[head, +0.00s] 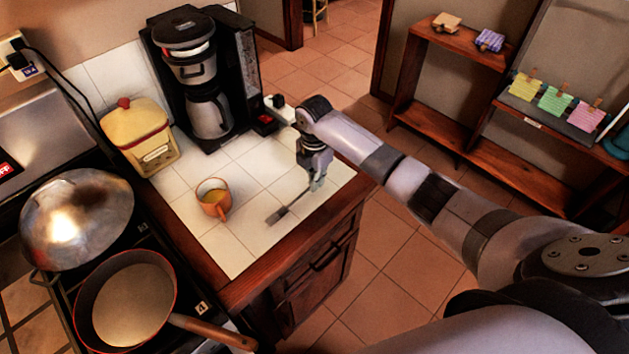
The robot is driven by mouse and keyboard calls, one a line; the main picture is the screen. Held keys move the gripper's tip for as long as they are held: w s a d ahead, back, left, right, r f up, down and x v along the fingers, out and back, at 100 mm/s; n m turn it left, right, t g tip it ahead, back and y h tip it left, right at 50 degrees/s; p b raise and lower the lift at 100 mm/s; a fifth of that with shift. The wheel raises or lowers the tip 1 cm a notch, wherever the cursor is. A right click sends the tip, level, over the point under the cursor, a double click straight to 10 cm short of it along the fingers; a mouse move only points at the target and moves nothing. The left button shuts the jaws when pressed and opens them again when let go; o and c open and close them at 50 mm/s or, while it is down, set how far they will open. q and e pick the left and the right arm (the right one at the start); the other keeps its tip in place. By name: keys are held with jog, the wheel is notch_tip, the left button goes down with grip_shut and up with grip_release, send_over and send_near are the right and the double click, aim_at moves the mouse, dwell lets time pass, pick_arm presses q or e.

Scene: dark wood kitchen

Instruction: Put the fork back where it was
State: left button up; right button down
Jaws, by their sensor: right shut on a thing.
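The fork (278,214) is a small dark utensil low over or on the white tiled counter (247,250), near its front right edge. Its wide end points to the lower left in the picture and its thin end runs up to my right gripper (316,184). The right gripper points down and is shut on the fork's thin end. I cannot tell whether the fork touches the tiles. My left gripper does not show.
An orange mug (212,207) stands left of the fork. A coffee maker (205,85) and a yellow canister (140,140) stand behind. A pan (125,310) and a domed metal lid (77,215) sit on the stove at left. Wooden shelves (480,150) stand at right.

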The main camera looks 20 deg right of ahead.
jog(key=shift+f, duration=0.9)
jog(key=c, duration=1.8)
grip_release()
jog(key=shift+r, duration=0.1)
notch_tip(320, 180, up, 12)
jog(key=b, duration=0.3)
